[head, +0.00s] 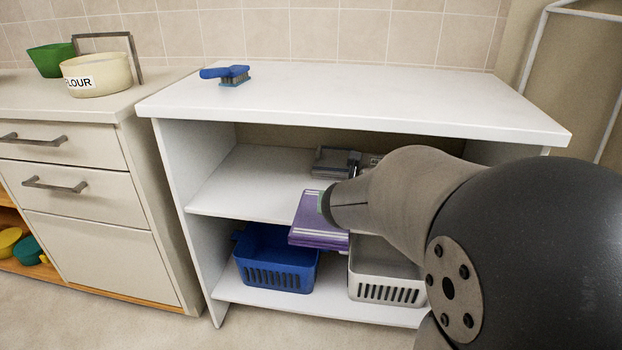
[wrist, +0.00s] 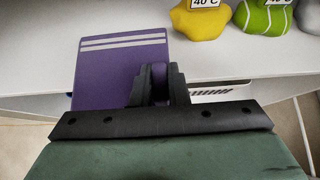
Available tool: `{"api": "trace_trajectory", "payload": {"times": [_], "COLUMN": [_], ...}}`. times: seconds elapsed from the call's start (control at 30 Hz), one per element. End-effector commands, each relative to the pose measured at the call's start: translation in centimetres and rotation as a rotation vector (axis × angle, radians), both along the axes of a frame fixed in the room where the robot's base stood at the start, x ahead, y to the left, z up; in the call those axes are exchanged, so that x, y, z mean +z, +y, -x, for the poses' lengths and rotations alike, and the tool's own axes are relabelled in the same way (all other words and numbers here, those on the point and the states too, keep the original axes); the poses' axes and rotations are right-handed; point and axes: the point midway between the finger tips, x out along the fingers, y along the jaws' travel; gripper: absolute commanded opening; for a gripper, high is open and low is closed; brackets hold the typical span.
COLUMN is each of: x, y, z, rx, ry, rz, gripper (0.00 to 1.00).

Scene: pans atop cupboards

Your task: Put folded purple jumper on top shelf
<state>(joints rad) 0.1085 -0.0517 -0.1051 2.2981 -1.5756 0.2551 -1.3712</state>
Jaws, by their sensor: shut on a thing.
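The folded purple jumper (head: 312,228) has pale stripes and hangs in the air in front of the white shelf unit, around the height of its inner shelf (head: 245,190). My gripper (head: 327,207) is shut on its edge. The wrist view shows the dark jaws (wrist: 158,85) pinching the near edge of the jumper (wrist: 108,72), which reaches out flat ahead of them over a white shelf edge. The unit's white top board (head: 360,100) is above the jumper. My arm hides the right part of the inner shelf.
A blue brush (head: 228,75) lies on the top board. A grey item (head: 333,162) sits on the inner shelf, its left side bare. A blue basket (head: 275,260) and a pale basket (head: 385,275) stand below. Yellow (wrist: 200,22) and green (wrist: 264,16) labelled lumps show in the wrist view.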

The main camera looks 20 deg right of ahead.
Motion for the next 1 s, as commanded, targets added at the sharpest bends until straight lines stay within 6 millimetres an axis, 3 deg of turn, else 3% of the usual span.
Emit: {"api": "trace_trajectory", "payload": {"times": [0.2, 0.4, 0.7, 0.87, 1.0], "x": [0.1, 0.2, 0.2, -3.2, -3.7], "y": [-3.2, -5.3, -6.5, -6.4, -6.4], "z": [-5.3, -8.9, -11.0, -10.9, -10.9], "rx": [-0.003, -0.003, -0.002, -0.001, -0.001], "ry": [0.001, 0.000, 0.000, -0.001, -0.002], "rz": [0.000, 0.000, -0.001, 0.000, 0.000], "gripper": [0.00, 0.00, 0.00, 0.00, 0.00]}}
